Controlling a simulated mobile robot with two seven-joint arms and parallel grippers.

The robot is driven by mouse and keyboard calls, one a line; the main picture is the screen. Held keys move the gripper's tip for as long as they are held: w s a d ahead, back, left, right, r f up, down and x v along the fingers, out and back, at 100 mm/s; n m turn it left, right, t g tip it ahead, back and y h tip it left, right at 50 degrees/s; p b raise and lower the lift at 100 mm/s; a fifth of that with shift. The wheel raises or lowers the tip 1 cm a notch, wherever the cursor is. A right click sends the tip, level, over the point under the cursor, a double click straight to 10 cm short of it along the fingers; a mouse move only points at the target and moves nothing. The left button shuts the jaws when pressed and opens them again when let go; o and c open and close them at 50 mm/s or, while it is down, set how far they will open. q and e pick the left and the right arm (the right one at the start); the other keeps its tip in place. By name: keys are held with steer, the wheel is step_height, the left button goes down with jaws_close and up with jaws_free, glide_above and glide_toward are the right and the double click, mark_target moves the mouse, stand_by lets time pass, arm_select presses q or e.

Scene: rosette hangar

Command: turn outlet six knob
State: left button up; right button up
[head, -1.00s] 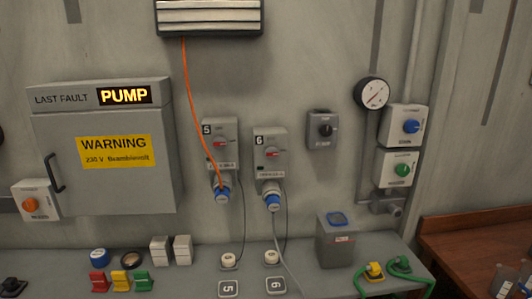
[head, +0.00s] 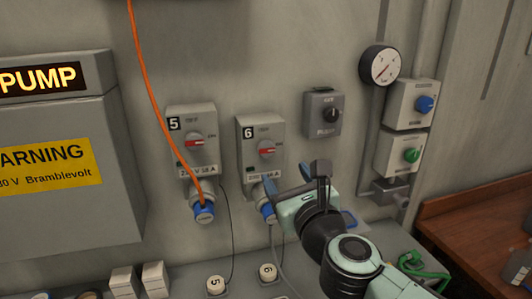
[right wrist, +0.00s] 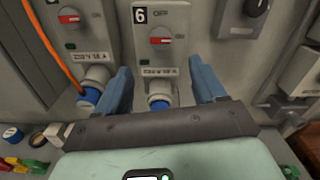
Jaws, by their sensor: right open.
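Outlet six (head: 247,134) is a grey wall box marked 6 with a red and grey knob (head: 267,149) on its front and a blue plug (head: 265,212) in its socket below. In the right wrist view the knob (right wrist: 161,41) shows ahead, its red bar lying about level. My right gripper (head: 297,185) is open and empty, in front of and below the knob, apart from it. Its two blue fingers (right wrist: 164,85) show on either side of outlet six's lower part in the right wrist view. My left gripper is not in view.
Outlet five (head: 188,125) stands to the left, with an orange cable (head: 152,100) running down to its plug. A grey switch box (head: 323,114) is to the right, beyond it a gauge (head: 381,66) and boxes with blue (head: 425,104) and green (head: 411,156) knobs. Small items line the bench below.

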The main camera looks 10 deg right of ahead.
mark_target(267, 150)
steer(key=w+p, duration=0.1)
steer(key=w, duration=0.5)
steer(key=w+p, duration=0.1)
steer(key=w, duration=0.5)
steer(key=shift+a+f, duration=0.1)
steer(key=shift+a, duration=0.1)
steer(key=shift+s, duration=0.1)
steer(key=c, duration=1.1)
steer(key=shift+o, duration=0.2)
